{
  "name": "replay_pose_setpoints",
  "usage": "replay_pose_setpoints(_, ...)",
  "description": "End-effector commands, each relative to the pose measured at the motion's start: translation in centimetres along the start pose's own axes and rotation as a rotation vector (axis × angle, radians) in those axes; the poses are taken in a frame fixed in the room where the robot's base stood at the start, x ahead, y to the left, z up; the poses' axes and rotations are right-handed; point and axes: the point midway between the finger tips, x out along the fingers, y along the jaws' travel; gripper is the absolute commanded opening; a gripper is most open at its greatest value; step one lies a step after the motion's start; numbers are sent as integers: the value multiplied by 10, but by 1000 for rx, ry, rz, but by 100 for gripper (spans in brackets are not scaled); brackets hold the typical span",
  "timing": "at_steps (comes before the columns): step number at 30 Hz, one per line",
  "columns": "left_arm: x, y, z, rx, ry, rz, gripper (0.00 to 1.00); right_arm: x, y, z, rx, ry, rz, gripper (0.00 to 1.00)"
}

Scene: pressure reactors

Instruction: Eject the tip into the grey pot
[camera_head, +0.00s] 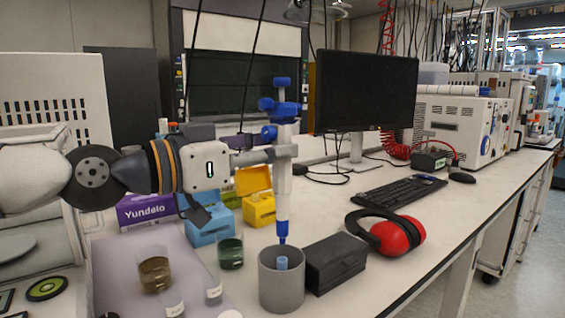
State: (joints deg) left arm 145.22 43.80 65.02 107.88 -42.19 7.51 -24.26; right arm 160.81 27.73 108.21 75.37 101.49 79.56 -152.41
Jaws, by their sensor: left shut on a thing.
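My left gripper (284,152) is shut on a white and blue pipette (283,190) and holds it upright. The pipette's dark blue lower end (282,231) narrows to a point just above the opening of the grey pot (281,289). A lighter blue piece (283,263), which looks like a tip, shows inside the pot below it. I cannot tell whether this piece is joined to the pipette or stands apart. The pot stands upright on the bench, its floor hidden by its front wall. My right gripper is not in view.
A dark box (335,262) stands close to the pot's right, with red ear muffs (390,233) beyond. Glass jars (230,252), blue (207,228) and yellow boxes (259,209) stand left and behind. A monitor (366,92) and keyboard (398,192) are farther back.

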Motion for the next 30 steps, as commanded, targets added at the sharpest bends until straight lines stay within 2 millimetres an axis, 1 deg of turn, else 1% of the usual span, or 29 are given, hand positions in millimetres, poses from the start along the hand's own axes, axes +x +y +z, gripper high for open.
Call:
replay_pose_setpoints(4,0,0,-5,2,2,0,0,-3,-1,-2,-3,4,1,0)
replay_pose_setpoints(9,-1,1,-26,5,5,-1,0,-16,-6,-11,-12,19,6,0)
replay_pose_setpoints(21,0,1,-66,4,4,0,0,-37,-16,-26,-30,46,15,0)
replay_pose_setpoints(24,0,0,-71,2,3,-1,0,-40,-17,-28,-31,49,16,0)
replay_pose_setpoints(30,0,0,-71,0,1,0,0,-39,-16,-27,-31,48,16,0)
